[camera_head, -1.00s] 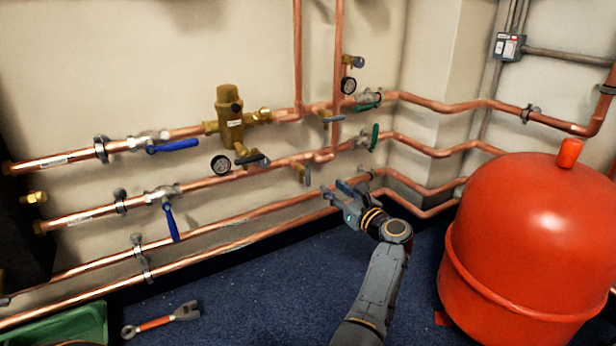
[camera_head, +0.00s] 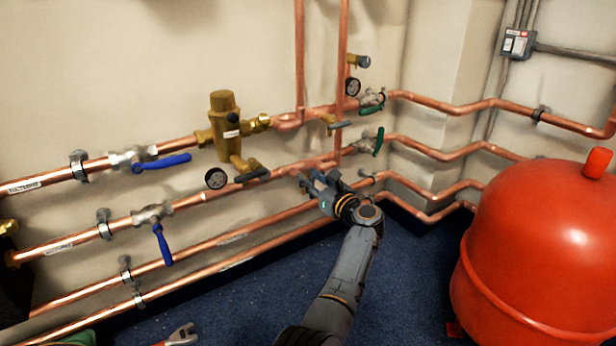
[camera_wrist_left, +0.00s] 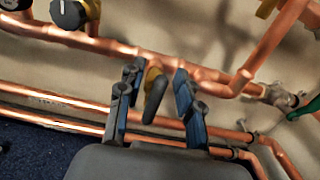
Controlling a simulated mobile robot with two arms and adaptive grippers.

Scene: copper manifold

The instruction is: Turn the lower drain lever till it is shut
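The lower drain lever (camera_wrist_left: 154,100) is a dark handle on a small brass valve body (camera_wrist_left: 152,74) under the second copper pipe. In the left wrist view it lies between my two fingers, slanting down towards the palm, with a gap on each side. My left gripper (camera_wrist_left: 157,72) is open; no finger clearly touches the lever. In the head view my left gripper (camera_head: 312,180) is at the second pipe and hides most of the lower drain. The upper drain lever (camera_head: 340,125) sits on the pipe above. My right gripper is not in view.
Blue-handled valves (camera_head: 162,163) are on the left pipes. A pressure gauge (camera_head: 216,178) and a brass regulator (camera_head: 225,125) are left of the gripper. A green-handled valve (camera_head: 378,141) is to the right. A red tank (camera_head: 540,250) stands on the right floor.

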